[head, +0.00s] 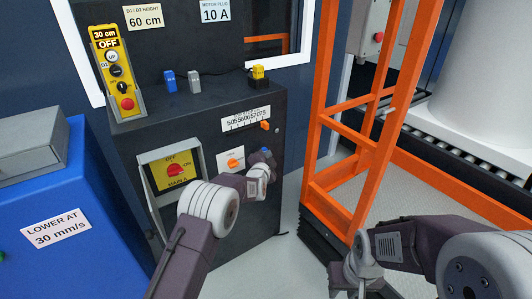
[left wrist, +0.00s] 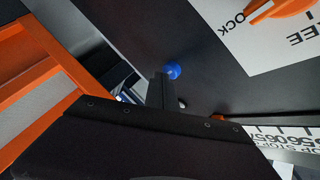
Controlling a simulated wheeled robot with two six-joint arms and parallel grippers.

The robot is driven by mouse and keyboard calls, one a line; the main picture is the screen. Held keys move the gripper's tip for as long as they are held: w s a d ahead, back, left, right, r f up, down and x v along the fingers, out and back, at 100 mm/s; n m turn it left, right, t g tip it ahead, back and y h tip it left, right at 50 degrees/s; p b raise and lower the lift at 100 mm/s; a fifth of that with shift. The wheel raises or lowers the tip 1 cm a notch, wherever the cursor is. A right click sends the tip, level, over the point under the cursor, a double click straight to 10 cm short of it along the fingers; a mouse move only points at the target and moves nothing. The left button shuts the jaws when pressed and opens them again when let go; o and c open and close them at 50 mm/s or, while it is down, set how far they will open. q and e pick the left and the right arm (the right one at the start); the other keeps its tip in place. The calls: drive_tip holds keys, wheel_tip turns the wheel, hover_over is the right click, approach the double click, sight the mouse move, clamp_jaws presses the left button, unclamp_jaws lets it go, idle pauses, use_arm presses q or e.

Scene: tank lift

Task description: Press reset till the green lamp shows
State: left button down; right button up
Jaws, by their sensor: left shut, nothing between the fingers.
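A blue round button (head: 264,150) stands out from the front of the dark cabinet; I take it for reset, though no reset label is readable. It also shows in the left wrist view (left wrist: 174,71). My left gripper (head: 267,163) is shut and empty, with its dark tip (left wrist: 160,82) right by the button. I cannot tell whether they touch. A small pale round spot (left wrist: 182,103) sits near the button in the wrist view. No lit green lamp shows on the cabinet front. My right gripper (head: 350,279) hangs low at the right; its fingers are unclear.
The dark cabinet front also bears an orange knob (head: 235,162), a red main switch (head: 177,170) and a number scale (head: 246,119). A yellow pendant (head: 116,70) stands on top. An orange frame (head: 325,120) rises close to the right. A blue cabinet (head: 80,195) stands left.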

use_arm(q)
drive_tip(key=shift+w+a+r, duration=0.15)
drive_tip(key=shift+w+a, duration=0.05)
idle(0.3)
drive_tip(key=shift+s, duration=0.15)
drive_tip(key=shift+d, duration=0.1)
drive_tip(key=s+d+p, duration=0.2)
drive_tip(key=s+d, duration=0.1)
drive_tip(key=s, duration=0.2)
drive_tip(key=shift+d+p, duration=0.3)
drive_tip(key=shift+p, duration=0.1)
